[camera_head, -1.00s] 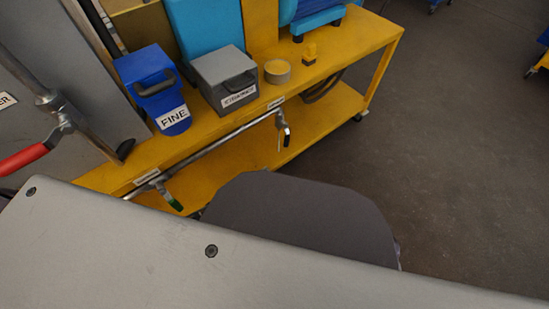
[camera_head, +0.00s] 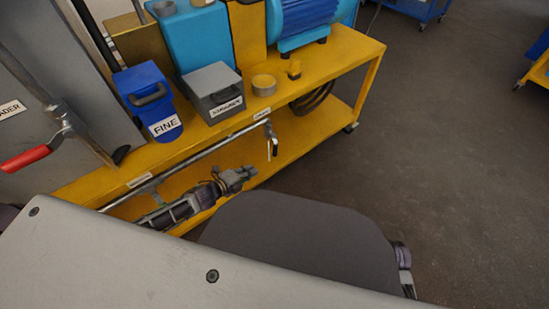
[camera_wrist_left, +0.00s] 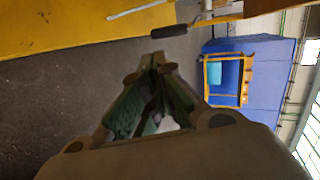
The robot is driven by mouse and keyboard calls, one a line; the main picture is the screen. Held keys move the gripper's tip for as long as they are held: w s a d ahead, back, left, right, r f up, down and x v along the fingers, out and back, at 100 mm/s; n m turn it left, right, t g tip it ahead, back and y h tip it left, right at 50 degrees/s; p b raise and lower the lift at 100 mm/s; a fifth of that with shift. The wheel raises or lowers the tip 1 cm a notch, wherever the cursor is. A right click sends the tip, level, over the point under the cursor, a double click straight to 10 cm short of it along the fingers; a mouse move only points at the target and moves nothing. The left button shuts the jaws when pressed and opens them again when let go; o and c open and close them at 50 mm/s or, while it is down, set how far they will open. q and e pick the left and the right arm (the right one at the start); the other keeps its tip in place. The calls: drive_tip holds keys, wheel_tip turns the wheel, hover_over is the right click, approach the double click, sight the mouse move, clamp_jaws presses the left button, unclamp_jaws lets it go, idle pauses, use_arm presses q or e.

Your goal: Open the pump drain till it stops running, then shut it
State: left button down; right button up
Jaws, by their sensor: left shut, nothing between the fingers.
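A steel pipe (camera_head: 208,151) runs along the front of the yellow cart. At its right end is a valve with a black handle (camera_head: 274,148) hanging down. A thin pale streak (camera_head: 268,152) shows beside it; I cannot tell if it is liquid or metal. A blue pump-like machine (camera_head: 305,18) stands above on the cart. My left gripper (camera_head: 248,174) is shut and empty, below and left of the black handle, apart from it. In the left wrist view its fingertips (camera_wrist_left: 157,59) meet below a black grip (camera_wrist_left: 169,31). My right gripper is out of view.
A blue box marked FINE (camera_head: 150,102), a grey box (camera_head: 213,92) and a tape roll (camera_head: 264,85) stand on the yellow cart top (camera_head: 335,58). A red-handled lever (camera_head: 25,157) is at left. The floor at right (camera_head: 450,170) is clear.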

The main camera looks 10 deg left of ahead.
use_arm(q)
drive_tip(key=shift+r, duration=0.25)
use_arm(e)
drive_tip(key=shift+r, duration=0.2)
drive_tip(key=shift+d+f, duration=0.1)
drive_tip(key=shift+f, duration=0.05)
use_arm(q)
drive_tip(key=b, duration=0.6)
approach(275, 146)
drive_tip(key=w+d+f, duration=0.3)
drive_tip(key=w+f, duration=0.1)
drive_tip(key=f, duration=0.2)
drive_tip(key=shift+w+d+f, duration=0.2)
drive_tip(key=shift+w+d, duration=0.05)
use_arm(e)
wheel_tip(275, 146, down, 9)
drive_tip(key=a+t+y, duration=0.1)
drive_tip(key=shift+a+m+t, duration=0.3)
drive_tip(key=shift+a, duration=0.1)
